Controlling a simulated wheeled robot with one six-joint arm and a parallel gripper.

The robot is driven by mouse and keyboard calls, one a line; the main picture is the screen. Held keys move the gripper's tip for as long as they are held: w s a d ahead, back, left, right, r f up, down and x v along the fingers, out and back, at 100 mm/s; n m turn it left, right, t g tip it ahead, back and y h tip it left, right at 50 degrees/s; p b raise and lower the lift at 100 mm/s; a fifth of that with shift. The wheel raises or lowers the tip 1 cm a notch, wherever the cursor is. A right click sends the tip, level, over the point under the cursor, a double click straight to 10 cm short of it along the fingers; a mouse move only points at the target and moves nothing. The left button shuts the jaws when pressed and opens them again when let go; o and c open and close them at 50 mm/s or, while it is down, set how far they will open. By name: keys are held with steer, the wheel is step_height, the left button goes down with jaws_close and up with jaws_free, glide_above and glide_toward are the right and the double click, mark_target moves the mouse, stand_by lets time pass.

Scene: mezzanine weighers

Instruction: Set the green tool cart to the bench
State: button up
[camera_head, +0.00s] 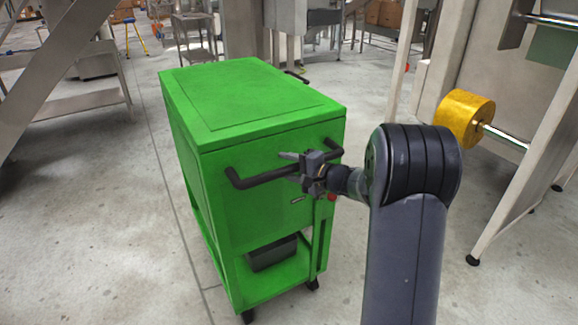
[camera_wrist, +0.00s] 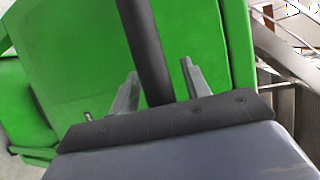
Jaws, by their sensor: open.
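The green tool cart (camera_head: 250,103) stands upright on the concrete floor in front of me in the head view, with a closed top and an open lower shelf. A black bar handle (camera_head: 262,178) runs across its near face. My gripper (camera_head: 290,158) is at the right part of this handle. In the wrist view the handle (camera_wrist: 144,45) passes between the two open fingers (camera_wrist: 158,90), with the cart's green panel (camera_wrist: 85,75) behind. The fingers are not closed on it. The bench cannot be clearly picked out in either view.
A dark bin (camera_head: 272,254) sits on the cart's lower shelf. Metal stairs (camera_head: 62,62) and a low steel table (camera_head: 82,103) are at left. A frame with a gold roll (camera_head: 464,117) stands at right. The floor (camera_head: 105,215) left of the cart is clear.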

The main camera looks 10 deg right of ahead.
steer(key=shift+c, duration=0.3)
jaws_close()
stand_by(0.4)
